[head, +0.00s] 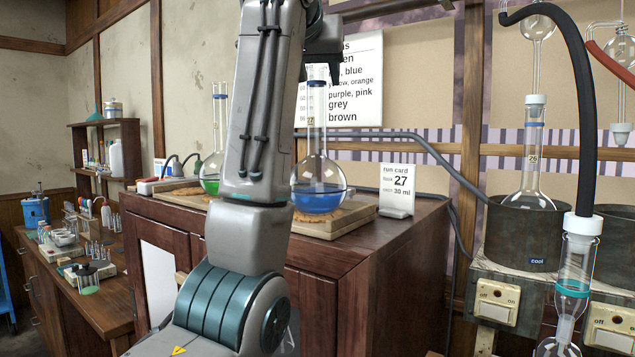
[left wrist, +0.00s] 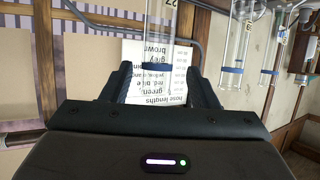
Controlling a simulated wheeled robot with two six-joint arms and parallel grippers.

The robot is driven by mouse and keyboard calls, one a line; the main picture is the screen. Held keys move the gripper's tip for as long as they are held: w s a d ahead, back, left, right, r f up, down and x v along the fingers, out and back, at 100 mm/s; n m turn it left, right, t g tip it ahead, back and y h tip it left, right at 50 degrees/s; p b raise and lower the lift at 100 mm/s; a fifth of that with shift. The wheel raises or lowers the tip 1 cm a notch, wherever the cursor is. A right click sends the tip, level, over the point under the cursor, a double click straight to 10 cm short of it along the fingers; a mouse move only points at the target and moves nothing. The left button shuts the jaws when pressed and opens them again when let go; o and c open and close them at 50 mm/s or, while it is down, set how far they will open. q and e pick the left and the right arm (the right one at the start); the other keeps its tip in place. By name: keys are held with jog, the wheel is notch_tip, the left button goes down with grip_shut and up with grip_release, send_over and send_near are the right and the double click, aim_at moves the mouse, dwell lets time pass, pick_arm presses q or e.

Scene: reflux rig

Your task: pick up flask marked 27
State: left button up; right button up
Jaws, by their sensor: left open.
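A round-bottomed flask (head: 317,195) with blue liquid stands upright on a cork ring on a wooden board on the cabinet. Its long neck carries a small label, too small to read surely in the head view. My left gripper (head: 322,62) is at the top of this neck, partly hidden by my own arm. In the left wrist view the clear neck (left wrist: 158,40) with a blue band lies between the open fingers of my left gripper (left wrist: 160,82); contact cannot be told. A run card (head: 397,190) reads flask 27, 30 ml. My right gripper is not in view.
A green-liquid flask (head: 211,183) stands left, partly behind my arm. More necks (left wrist: 237,40) show right in the wrist view. A hose-lengths sheet (head: 352,85) is behind. Flask 26 (head: 530,170) sits in a pot at right, beside a black hose (head: 586,120).

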pick_arm(q)
jog(key=shift+f+x, duration=0.15)
jog(key=shift+x, duration=0.95)
jog(key=shift+f+x, duration=0.2)
jog(key=shift+x, duration=0.95)
jog(key=shift+s+d+r, duration=0.1)
jog(key=shift+s+r, duration=0.05)
jog(key=shift+s, duration=0.2)
grip_shut()
